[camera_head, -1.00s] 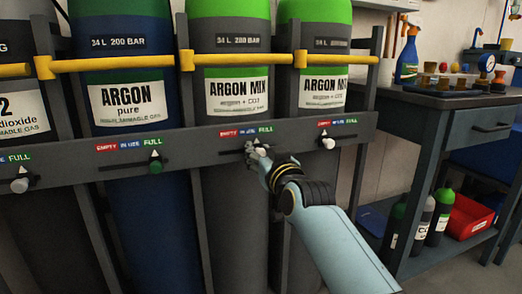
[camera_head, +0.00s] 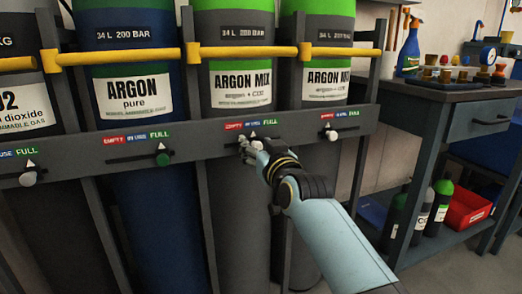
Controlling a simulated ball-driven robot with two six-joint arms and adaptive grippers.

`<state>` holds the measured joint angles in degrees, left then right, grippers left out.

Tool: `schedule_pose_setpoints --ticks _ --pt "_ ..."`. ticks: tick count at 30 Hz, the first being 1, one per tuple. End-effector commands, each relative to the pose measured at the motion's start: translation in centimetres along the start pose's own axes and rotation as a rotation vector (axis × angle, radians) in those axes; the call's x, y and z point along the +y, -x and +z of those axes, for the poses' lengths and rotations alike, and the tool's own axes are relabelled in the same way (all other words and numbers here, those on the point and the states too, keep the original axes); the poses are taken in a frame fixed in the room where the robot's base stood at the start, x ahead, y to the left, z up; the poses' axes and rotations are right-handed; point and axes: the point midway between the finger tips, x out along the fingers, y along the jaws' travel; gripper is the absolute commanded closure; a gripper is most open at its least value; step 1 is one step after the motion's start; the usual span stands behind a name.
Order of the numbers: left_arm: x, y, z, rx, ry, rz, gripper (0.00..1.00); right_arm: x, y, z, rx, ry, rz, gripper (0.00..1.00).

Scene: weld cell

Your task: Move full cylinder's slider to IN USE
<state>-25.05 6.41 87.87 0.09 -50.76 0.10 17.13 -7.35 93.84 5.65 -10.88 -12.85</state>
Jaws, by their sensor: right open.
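The middle ARGON MIX cylinder (camera_head: 241,150) stands behind a grey rail (camera_head: 200,143) that carries an EMPTY / IN USE / FULL label strip (camera_head: 252,124). A small white pointer shows just under IN USE; its slider knob (camera_head: 257,145) is partly hidden by my right gripper. My right gripper (camera_head: 246,151) is open at the rail, just left of the knob; I cannot tell if it touches. The ARGON pure cylinder's green slider (camera_head: 162,158) is under FULL. The right ARGON MIX cylinder's white slider (camera_head: 330,134) is under EMPTY. My left gripper is not in view.
A CO2 cylinder's slider (camera_head: 28,178) is at the far left, under FULL. Yellow bars (camera_head: 120,55) cross in front of the cylinders. A workbench (camera_head: 440,97) with tools stands at the right, with small bottles and a red bin (camera_head: 468,208) below.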

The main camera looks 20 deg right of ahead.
Motion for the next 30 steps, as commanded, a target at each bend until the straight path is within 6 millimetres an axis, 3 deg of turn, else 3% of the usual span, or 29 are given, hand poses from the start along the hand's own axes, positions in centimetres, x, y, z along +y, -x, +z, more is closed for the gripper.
schedule_pose_setpoints --ticks 5,12,18,30 --pt "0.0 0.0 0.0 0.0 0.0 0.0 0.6 0.0 2.5 0.2 -0.002 -0.002 0.001 0.54" --pt "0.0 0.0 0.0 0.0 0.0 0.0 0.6 0.0 7.9 0.2 -0.003 -0.003 0.0 0.54" --pt "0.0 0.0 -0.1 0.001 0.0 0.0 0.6 -0.1 11.0 0.1 -0.002 -0.002 0.0 0.54" --pt "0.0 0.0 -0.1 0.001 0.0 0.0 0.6 0.0 11.8 0.0 0.0 0.0 0.0 0.54"
